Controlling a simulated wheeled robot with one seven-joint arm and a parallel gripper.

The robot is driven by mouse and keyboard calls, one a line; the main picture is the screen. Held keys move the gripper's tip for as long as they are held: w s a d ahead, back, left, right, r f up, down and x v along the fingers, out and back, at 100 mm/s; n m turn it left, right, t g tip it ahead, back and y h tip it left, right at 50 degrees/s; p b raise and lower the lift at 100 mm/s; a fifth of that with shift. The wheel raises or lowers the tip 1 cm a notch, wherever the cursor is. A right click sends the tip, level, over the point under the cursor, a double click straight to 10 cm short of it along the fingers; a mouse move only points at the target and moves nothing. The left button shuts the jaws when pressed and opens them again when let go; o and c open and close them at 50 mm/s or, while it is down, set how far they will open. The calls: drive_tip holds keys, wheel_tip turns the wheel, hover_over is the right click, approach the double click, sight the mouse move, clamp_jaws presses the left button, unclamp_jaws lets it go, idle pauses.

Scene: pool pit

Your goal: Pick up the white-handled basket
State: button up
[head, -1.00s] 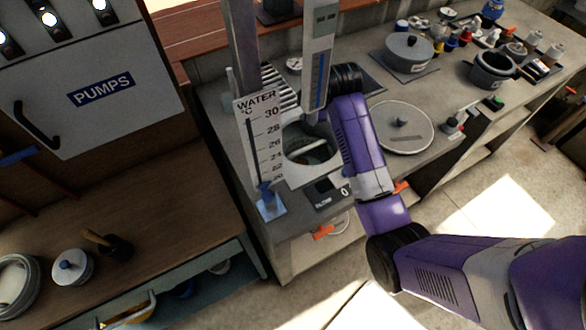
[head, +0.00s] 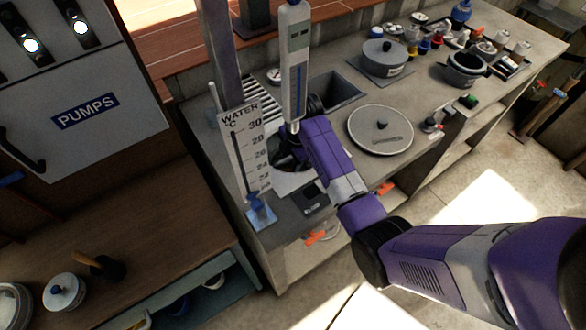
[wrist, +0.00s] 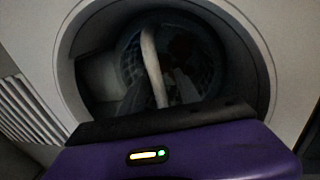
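The white-handled basket (wrist: 128,55) sits down inside a round opening, dark and meshed in the wrist view. Its white handle (wrist: 151,62) arches up through the middle of the opening. My gripper (wrist: 160,91) reaches into the opening, with a dim finger on each side of the handle. The fingers look apart, with gaps beside the handle. In the head view my wrist covers most of the round well (head: 287,157), and the basket and fingertips are hidden.
A square recess (head: 336,92) is behind. Pots and small items crowd the far counter.

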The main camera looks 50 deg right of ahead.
drive_tip(key=shift+w+f, duration=0.15)
drive_tip(key=shift+f, duration=0.6)
drive_tip(key=shift+c, duration=0.5)
clamp_jaws()
drive_tip(key=shift+r, duration=0.15)
wheel_tip(320, 180, up, 18)
drive_tip(key=shift+p, duration=0.4)
